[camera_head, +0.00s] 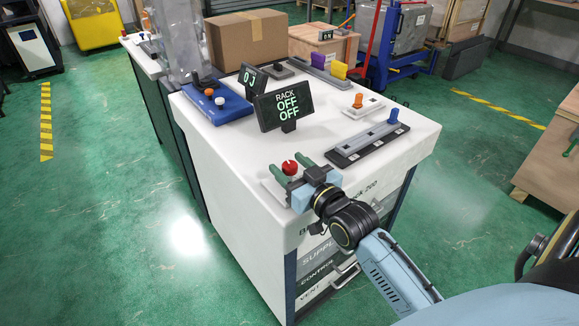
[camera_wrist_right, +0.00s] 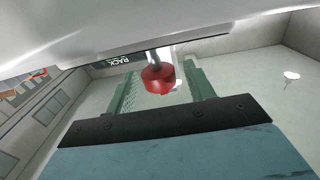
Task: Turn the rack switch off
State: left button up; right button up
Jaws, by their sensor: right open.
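A red knob on a light base (camera_head: 289,168) stands at the near left corner of the white bench top. My right gripper (camera_head: 291,165) is open, its green fingers on either side of the red knob. In the right wrist view the red knob (camera_wrist_right: 158,79) sits between the two green fingers (camera_wrist_right: 160,88), with visible gaps on both sides. Part of the RACK display (camera_wrist_right: 124,59) also shows in the wrist view. No label on the knob is legible. My left gripper is not in view.
The white bench (camera_head: 215,150) also carries a second display (camera_head: 252,79), a blue unit (camera_head: 222,108), a grey slider strip with a blue handle (camera_head: 365,146), an orange-handled lever (camera_head: 358,101) and a cardboard box (camera_head: 247,38). Green floor (camera_head: 110,220) lies open to the left.

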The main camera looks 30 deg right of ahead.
jog(key=shift+w, duration=0.35)
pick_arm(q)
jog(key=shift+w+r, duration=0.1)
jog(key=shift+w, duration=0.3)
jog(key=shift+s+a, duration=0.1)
pick_arm(e)
jog(key=shift+c, duration=0.2)
jog(key=c, duration=0.9)
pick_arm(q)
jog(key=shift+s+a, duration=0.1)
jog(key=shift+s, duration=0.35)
